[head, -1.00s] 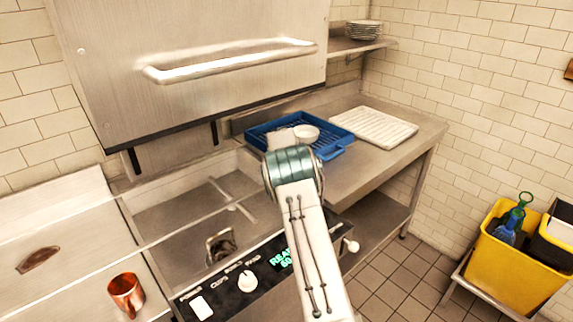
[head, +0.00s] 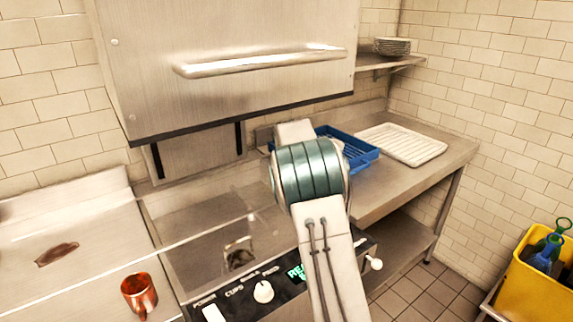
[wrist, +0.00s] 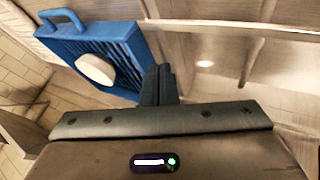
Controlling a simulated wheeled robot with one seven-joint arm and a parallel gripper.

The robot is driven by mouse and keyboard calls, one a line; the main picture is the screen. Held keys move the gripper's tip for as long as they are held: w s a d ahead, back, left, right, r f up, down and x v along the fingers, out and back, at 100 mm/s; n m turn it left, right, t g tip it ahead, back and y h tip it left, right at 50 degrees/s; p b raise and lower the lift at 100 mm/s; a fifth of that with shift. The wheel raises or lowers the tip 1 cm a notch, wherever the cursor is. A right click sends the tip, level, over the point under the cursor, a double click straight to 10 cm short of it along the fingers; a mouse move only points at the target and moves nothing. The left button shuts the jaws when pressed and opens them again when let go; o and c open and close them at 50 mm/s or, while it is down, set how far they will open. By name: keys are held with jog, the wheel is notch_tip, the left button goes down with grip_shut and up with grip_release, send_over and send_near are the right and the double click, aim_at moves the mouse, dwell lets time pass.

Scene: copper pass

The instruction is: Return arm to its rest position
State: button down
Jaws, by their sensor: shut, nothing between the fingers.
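My arm rises from the bottom of the head view in front of the dishwasher, and its upper joint hides part of the blue rack. My gripper (wrist: 160,84) shows in the wrist view with its dark fingers together and nothing between them. In the wrist view the blue rack (wrist: 75,47) lies beyond the fingers to the left, with a white round dish (wrist: 95,68) in it. The rack (head: 362,153) also shows in the head view on the steel counter, apart from my arm. The gripper's fingers are hidden in the head view.
The dishwasher hood (head: 230,85) is raised above my arm. A white ribbed tray (head: 402,143) lies right of the rack. Plates (head: 392,46) sit on a shelf. A yellow bin (head: 530,275) stands at lower right.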

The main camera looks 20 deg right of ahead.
jog(key=s+a+r+m+g+y, duration=0.1)
jog(key=s+a+r, duration=0.2)
jog(key=s, duration=0.8)
jog(key=s+a+r+m+g+y, duration=0.15)
jog(key=s+a, duration=0.25)
jog(key=s, duration=0.6)
jog(key=s+a+f, duration=0.1)
jog(key=s+a, duration=0.1)
jog(key=s, duration=1.1)
jog(key=s+a+f+y, duration=0.1)
jog(key=s+a+f, duration=0.1)
jog(key=s, duration=1)
jog(key=shift+s+a+g, duration=0.35)
jog(key=shift+a, duration=0.5)
